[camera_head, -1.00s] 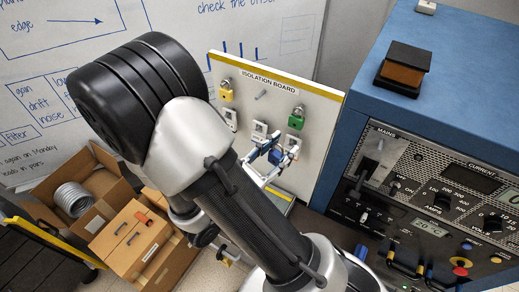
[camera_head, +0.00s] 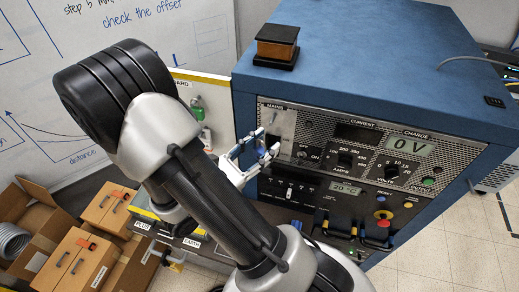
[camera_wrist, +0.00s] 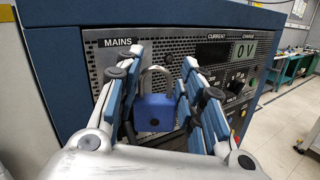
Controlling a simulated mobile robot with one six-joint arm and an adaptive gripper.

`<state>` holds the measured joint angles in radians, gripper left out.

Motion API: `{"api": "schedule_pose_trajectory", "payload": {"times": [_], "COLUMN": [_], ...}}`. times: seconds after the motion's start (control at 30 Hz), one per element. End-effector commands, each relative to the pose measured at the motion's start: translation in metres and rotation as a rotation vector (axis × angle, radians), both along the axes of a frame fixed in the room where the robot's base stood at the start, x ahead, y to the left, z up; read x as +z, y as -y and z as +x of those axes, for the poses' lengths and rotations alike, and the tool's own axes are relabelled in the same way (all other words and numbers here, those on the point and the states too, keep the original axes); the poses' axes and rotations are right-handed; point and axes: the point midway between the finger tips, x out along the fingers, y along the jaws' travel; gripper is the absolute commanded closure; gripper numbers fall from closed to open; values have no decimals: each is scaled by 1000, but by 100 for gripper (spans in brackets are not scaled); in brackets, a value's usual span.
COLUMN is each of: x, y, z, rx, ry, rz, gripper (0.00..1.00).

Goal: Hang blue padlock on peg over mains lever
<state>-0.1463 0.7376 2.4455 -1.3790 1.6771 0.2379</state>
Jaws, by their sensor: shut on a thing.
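The blue padlock (camera_wrist: 157,113) is between the fingers of my gripper (camera_wrist: 160,95) in the wrist view, its silver shackle pointing up. My gripper is shut on its body. In the head view my gripper (camera_head: 257,155) is in front of the left part of the blue cabinet's panel, with a bit of blue between its fingers. The mains lever plate (camera_head: 281,122) is on the panel under the MAINS label, just above and right of my gripper. In the wrist view the padlock and fingers cover most of the area below that label, so the peg cannot be made out.
The isolation board (camera_head: 218,92) with a green padlock (camera_head: 197,107) stands left of the blue cabinet (camera_head: 350,60). Cardboard boxes (camera_head: 75,255) lie at the lower left.

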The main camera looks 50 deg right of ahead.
Motion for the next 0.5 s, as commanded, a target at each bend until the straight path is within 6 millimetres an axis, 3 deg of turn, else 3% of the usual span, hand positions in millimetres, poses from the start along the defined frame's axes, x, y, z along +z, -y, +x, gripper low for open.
{"api": "schedule_pose_trajectory", "payload": {"times": [0.5], "x": [0], "y": [33], "z": [17], "rx": [-2], "ry": [0], "rz": [0], "gripper": [89]}}
